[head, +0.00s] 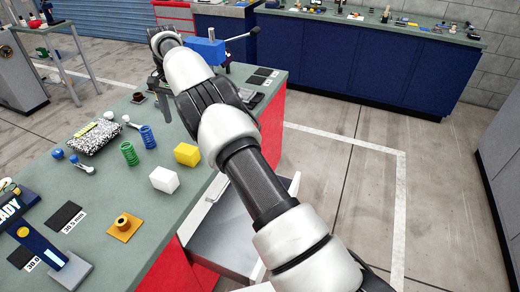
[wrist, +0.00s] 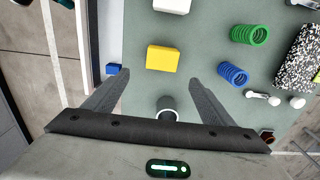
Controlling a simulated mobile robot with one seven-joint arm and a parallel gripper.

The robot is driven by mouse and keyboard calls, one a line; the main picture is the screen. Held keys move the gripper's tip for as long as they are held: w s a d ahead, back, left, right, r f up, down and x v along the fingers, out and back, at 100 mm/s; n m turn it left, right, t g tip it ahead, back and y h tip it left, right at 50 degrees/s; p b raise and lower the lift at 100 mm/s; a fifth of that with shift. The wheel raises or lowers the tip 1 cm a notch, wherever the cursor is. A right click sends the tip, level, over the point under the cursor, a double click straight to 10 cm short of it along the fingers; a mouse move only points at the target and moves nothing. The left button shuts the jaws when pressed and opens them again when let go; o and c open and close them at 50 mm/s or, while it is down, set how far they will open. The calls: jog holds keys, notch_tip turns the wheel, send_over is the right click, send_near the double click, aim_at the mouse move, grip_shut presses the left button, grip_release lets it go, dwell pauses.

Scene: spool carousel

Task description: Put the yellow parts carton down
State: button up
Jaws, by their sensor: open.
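The yellow parts carton (head: 187,154) rests on the grey-green bench top (head: 112,190), near the bench's right edge and just behind a white carton (head: 163,179). In the wrist view the yellow carton (wrist: 163,58) sits just beyond the fingertips, apart from them. My gripper (wrist: 160,76) is open, with nothing held between its fingers. In the head view my gripper (head: 158,92) is farther back over the bench, partly hidden by my arm.
A green spring (head: 129,153), a blue spring (head: 147,136) and a speckled box (head: 95,136) lie left of the carton. A blue vise (head: 207,49) stands at the far end. An open drawer (head: 240,235) juts out on the right side.

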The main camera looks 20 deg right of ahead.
jog(key=s+d+r+n+t, duration=0.1)
jog(key=s+d+r, duration=0.2)
jog(key=d+r, duration=0.35)
jog(key=s+d+r, duration=0.2)
jog(key=d+r, duration=0.1)
jog(key=r, duration=0.6)
jog(key=s+d+r+n+t+y, duration=0.15)
jog(key=s+d+r, duration=0.25)
jog(key=s+r, duration=0.45)
jog(key=s+d+n+t, duration=0.1)
jog(key=s+d+n, duration=0.15)
jog(key=s, duration=1.15)
jog(key=s+d+f+n+t+h, duration=0.1)
jog(key=s+f, duration=0.2)
jog(key=s, duration=0.4)
jog(key=s+d+f+n+t, duration=0.1)
jog(key=s+d+f, duration=0.1)
jog(key=s+f, duration=0.2)
jog(key=s, duration=0.3)
jog(key=shift+s+f+n+h, duration=0.3)
jog(key=shift+s+h, duration=0.05)
jog(key=shift+s, duration=0.1)
